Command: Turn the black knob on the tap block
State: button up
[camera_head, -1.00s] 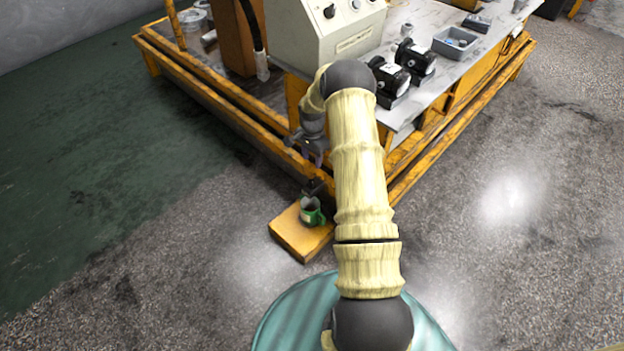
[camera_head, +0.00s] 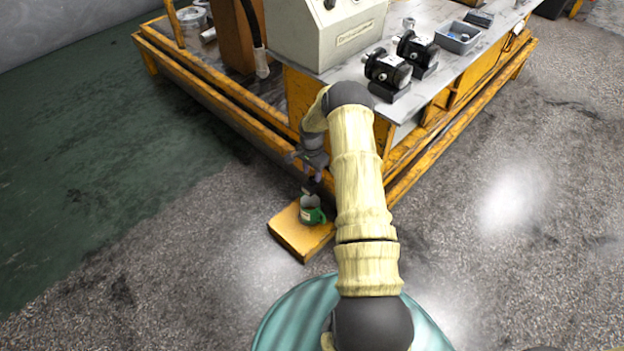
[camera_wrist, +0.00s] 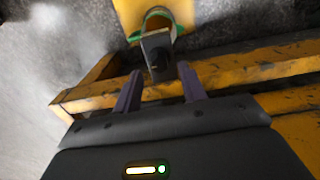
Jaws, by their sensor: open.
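The tap block is the small grey block (camera_wrist: 155,42) in the wrist view, with its black knob (camera_wrist: 159,58) on the side facing me. In the head view the tap block (camera_head: 310,188) is small and dark, just below my gripper. My gripper (camera_wrist: 160,71) is open, with one purple-grey finger on each side of the knob's line. The knob shows between and slightly beyond the fingertips; I cannot tell whether they touch. In the head view my gripper (camera_head: 313,172) points down at the block, partly hidden by its own wrist.
The yellow frame rail (camera_head: 229,108) of the bench runs close to my gripper. Motors (camera_head: 388,70) and a grey control box (camera_head: 325,40) stand on the bench. Open floor lies left and right.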

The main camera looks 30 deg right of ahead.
aim_at(311, 181)
jog(key=shift+f+b, duration=0.3)
jog(key=shift+f, duration=1.15)
grip_shut()
